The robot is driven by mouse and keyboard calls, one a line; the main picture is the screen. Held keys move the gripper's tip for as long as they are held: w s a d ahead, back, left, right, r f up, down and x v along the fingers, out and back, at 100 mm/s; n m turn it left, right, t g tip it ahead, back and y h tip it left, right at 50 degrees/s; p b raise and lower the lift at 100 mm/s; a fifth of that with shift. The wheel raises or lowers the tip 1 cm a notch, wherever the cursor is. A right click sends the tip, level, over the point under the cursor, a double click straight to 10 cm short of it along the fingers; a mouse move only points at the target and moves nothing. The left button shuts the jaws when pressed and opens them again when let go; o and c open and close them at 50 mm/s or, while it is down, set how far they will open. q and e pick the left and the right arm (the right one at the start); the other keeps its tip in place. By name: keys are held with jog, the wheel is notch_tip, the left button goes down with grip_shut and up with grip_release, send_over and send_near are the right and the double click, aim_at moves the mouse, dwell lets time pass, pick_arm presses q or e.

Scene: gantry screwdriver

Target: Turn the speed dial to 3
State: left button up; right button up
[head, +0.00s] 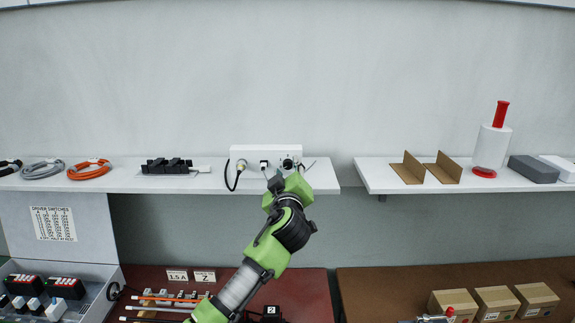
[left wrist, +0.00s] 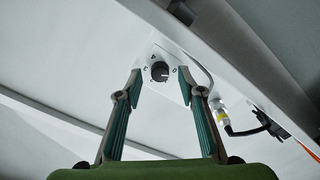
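The speed dial (left wrist: 160,71) is a round black knob on the white controller box (head: 265,151), with small marks around it. The marks are too small to read surely, and I cannot tell which one the knob points to. In the head view the dial (head: 287,164) is on the right part of the box front, just beyond my left gripper (head: 290,181). In the left wrist view my left gripper (left wrist: 163,80) is open, with its two fingers apart on either side of the dial and nothing held. My right gripper is not in view.
Cables plug into the box (head: 240,165) left of the dial. The box stands on a white shelf (head: 215,183) with a black device (head: 167,166) and coiled cables (head: 88,169). A second shelf (head: 395,188) to the right holds brackets and a red-and-white dispenser (head: 492,147).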

pick_arm(q)
jog(key=shift+w, duration=0.5)
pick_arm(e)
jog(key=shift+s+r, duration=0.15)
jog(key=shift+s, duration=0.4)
pick_arm(q)
jog(key=shift+c, duration=0.4)
grip_shut()
